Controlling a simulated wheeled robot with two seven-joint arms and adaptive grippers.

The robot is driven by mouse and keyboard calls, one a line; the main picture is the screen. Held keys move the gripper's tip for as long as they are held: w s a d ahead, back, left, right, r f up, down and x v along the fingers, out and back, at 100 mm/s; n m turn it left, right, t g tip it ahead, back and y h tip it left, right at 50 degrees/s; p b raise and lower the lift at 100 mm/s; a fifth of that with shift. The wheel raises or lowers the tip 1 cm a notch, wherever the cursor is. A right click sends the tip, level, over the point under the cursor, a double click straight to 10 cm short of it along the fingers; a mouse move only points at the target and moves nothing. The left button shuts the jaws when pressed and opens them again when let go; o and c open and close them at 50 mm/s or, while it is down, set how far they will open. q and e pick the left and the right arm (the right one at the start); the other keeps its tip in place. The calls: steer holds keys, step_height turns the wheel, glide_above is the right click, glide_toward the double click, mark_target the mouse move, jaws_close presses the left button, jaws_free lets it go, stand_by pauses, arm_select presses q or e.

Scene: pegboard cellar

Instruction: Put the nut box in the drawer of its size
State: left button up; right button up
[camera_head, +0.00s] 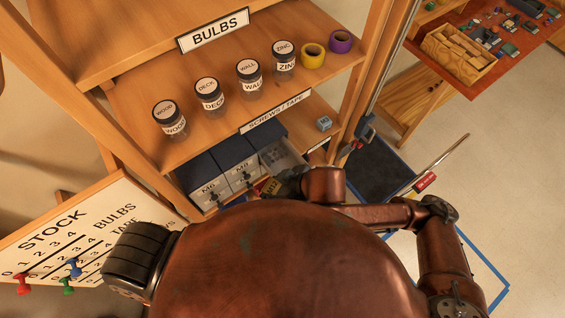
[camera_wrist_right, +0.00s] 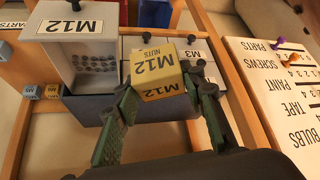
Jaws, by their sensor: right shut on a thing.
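The yellow nut box (camera_wrist_right: 158,78), marked "M12 NUTS", is between the fingers of my right gripper (camera_wrist_right: 166,92), which is shut on it. In the head view the box (camera_head: 267,187) and the right gripper (camera_head: 284,187) are partly hidden by my own body, in front of the drawer unit. A pulled-out drawer (camera_wrist_right: 104,77) labelled M12 shows in the wrist view, with several small metal pieces inside. In the head view the open drawer (camera_head: 283,158) is rightmost. My left gripper is out of view.
A small blue box (camera_head: 324,123) sits right of the drawers. Jars (camera_head: 209,97) and tape rolls (camera_head: 313,55) fill the shelf above. A stock board (camera_head: 75,235) leans at lower left.

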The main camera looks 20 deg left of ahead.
steer(key=w+f, duration=0.3)
steer(key=w, duration=0.1)
steer(key=w+f, duration=0.3)
steer(key=w, duration=0.1)
steer(key=w+f, duration=0.3)
steer(key=w, duration=0.2)
steer(key=shift+d+p, duration=0.25)
steer(key=shift+p, duration=0.05)
steer(key=shift+w+f, duration=0.25)
steer(key=shift+f, duration=0.1)
step_height(320, 180, down, 3)
steer(key=shift+w+p, duration=0.1)
steer(key=shift+p, duration=0.45)
steer(key=shift+f, duration=0.1)
steer(key=shift+f, duration=0.15)
steer(key=o, duration=1)
steer(key=shift+o, duration=0.4)
